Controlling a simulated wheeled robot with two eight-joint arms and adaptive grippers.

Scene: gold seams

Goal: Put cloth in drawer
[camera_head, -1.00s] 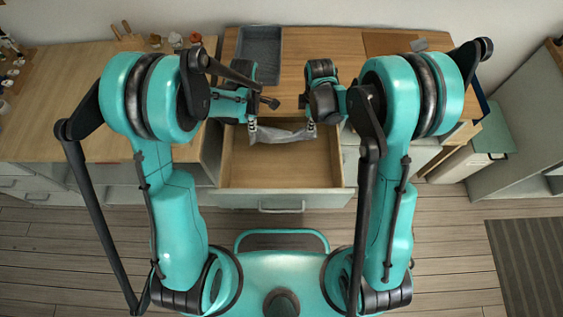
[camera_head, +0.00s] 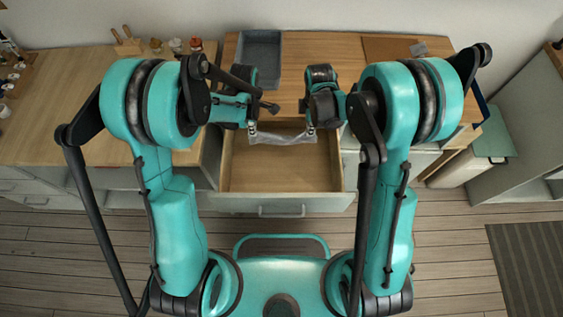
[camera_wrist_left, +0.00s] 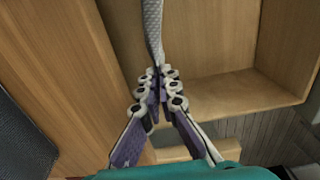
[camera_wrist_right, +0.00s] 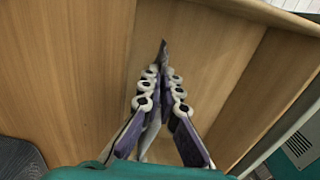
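A light grey cloth (camera_head: 283,137) hangs stretched between my two grippers, above the back part of the open drawer (camera_head: 270,176). My left gripper (camera_head: 252,130) is shut on one end of the cloth. In the left wrist view its fingers (camera_wrist_left: 160,78) pinch the cloth (camera_wrist_left: 153,30), which runs away from the fingertips. My right gripper (camera_head: 311,130) is shut on the other end. In the right wrist view its fingers (camera_wrist_right: 162,75) close around the cloth edge (camera_wrist_right: 163,50). The drawer is pulled out and its visible floor is bare.
The wooden counter (camera_head: 330,50) lies behind the drawer, with a grey tray (camera_head: 259,50) and a brown board (camera_head: 392,47) on it. Small jars (camera_head: 176,45) stand at the back left. The drawer front (camera_head: 282,203) faces my base.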

